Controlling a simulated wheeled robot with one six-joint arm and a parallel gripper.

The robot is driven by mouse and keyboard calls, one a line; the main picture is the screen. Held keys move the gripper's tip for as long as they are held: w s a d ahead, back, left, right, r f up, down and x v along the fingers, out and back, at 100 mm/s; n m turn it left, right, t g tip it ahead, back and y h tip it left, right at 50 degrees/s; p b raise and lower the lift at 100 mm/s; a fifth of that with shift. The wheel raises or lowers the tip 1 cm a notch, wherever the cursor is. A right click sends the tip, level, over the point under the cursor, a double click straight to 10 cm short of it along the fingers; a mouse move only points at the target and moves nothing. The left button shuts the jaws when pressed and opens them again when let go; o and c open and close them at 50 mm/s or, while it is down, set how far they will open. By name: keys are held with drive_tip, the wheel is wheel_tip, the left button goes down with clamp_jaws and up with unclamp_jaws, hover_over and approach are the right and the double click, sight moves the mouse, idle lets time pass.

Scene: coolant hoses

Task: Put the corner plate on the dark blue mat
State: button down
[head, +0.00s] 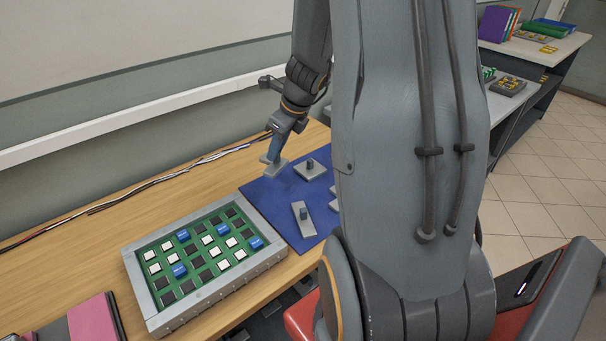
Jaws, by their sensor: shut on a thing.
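The dark blue mat (262,198) lies on the wooden table, partly hidden on its right by my arm. My gripper (273,154) points down at the mat's back left part and is shut on a small light grey plate (279,170), which I take to be the corner plate. The jaws cover part of it, so its full shape is unclear. The plate shows over the mat's back left edge; I cannot tell if it touches the mat. On the mat are a squarish grey plate with a peg (301,171) and a longer grey plate with a peg (304,232).
Another grey piece (334,205) on the mat is mostly hidden by my arm. A grey-framed tray (205,301) with green, white, black and blue squares stands left of the mat. Cables (150,185) run along the table's back by the wall. The table's left middle is clear.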

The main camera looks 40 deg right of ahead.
wheel_tip(320, 180, down, 9)
drive_tip(key=shift+s+f+b, duration=0.1)
drive_tip(key=shift+b, duration=0.9)
drive_tip(key=shift+f, duration=0.15)
drive_tip(key=c, duration=1.7)
unclamp_jaws()
drive_tip(key=shift+c, duration=0.2)
